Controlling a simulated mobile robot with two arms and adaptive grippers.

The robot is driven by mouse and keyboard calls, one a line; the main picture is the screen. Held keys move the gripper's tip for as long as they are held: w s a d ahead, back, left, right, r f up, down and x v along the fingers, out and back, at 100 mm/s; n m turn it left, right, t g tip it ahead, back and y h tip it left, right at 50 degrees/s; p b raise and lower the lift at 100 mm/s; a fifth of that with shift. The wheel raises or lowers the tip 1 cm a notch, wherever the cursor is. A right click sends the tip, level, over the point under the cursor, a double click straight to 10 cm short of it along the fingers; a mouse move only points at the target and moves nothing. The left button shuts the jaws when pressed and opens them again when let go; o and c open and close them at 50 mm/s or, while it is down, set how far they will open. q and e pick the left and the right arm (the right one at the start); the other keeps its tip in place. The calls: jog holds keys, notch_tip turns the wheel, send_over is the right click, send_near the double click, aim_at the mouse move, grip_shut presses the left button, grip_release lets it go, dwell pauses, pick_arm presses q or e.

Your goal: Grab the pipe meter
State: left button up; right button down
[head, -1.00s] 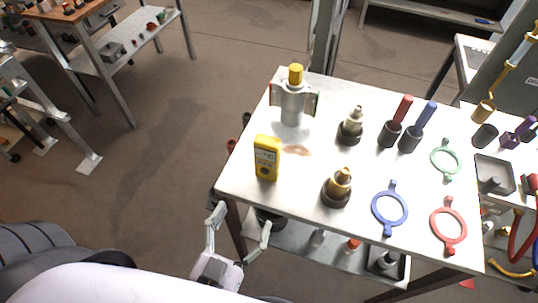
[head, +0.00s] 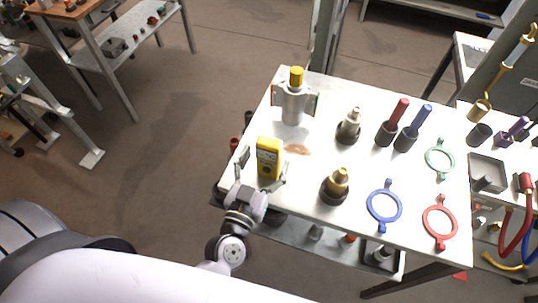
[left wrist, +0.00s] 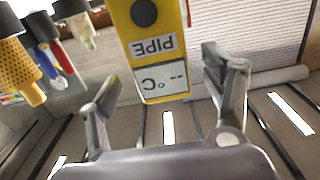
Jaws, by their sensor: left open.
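The pipe meter (head: 268,158) is a yellow upright box with a grey display, standing near the left edge of the white table. In the left wrist view the meter (left wrist: 158,82) shows its "PIPE" label and "°C" display upside down, ahead of the fingers. My left gripper (head: 262,168) is open at the meter's near side, with a finger to either side of it. In the left wrist view the open fingers (left wrist: 165,95) spread left and right of the meter's display end, with gaps on both sides. I cannot tell the exact depth between them. My right gripper is not in view.
On the white table (head: 300,215), a silver cylinder with a yellow cap (head: 293,103) stands behind the meter. A brass fitting (head: 336,186) stands to its right. A blue ring (head: 384,207) and red ring (head: 439,222) lie farther right. Open floor lies left of the table.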

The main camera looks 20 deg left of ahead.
aim_at(266, 156)
pick_arm(q)
jog(key=w, duration=0.3)
jog(key=shift+w+p, duration=0.3)
jog(key=shift+s, duration=0.1)
jog(key=shift+c, duration=0.8)
jog(key=shift+r, duration=0.1)
jog(key=c, duration=1.3)
jog(key=shift+o, duration=0.2)
